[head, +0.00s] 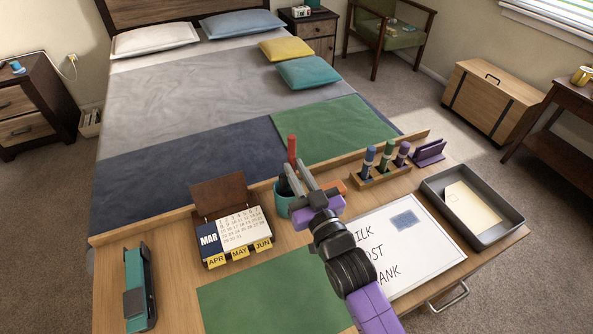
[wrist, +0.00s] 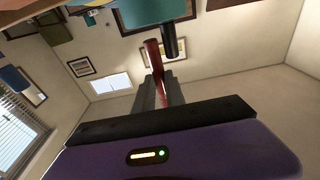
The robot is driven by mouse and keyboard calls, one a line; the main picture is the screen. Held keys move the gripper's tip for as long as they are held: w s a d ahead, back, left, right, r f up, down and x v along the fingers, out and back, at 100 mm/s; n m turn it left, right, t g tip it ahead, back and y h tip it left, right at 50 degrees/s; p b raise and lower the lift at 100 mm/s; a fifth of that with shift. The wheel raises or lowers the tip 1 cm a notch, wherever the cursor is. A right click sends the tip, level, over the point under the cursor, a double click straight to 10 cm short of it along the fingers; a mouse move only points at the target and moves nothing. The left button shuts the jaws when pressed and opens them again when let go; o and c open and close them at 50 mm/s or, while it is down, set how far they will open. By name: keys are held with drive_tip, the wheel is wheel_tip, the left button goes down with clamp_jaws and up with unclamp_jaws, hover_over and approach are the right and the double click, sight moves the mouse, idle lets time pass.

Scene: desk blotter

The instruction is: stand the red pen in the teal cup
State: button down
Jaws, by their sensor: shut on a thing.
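The red pen (head: 292,147) stands roughly upright, its upper part showing above the fingers of my gripper (head: 297,172). My gripper is shut on it; the wrist view, turned upside down, shows the pen (wrist: 153,58) between the two fingers (wrist: 158,95). The teal cup (head: 282,205) stands on the desk just below and behind the fingers, partly hidden by them. The wrist view shows the cup's rim side (wrist: 155,10) at the top, with a dark pen (wrist: 169,42) sticking out of it. I cannot tell whether the red pen's lower end is inside the cup.
A calendar (head: 238,232) stands left of the cup. An orange item (head: 337,187) and a wooden rack with several stamps (head: 384,176) are to its right. A whiteboard (head: 430,255), a grey tray (head: 515,222), a green blotter (head: 265,295) and a teal stapler (head: 138,285) lie around.

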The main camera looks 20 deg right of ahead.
drive_tip(key=shift+f+b, duration=1.75)
drive_tip(key=shift+f, duration=0.55)
drive_tip(key=c, duration=1.3)
unclamp_jaws()
drive_tip(key=s+f, duration=0.1)
drive_tip(key=s, duration=0.6)
drive_tip(key=shift+s, duration=0.4)
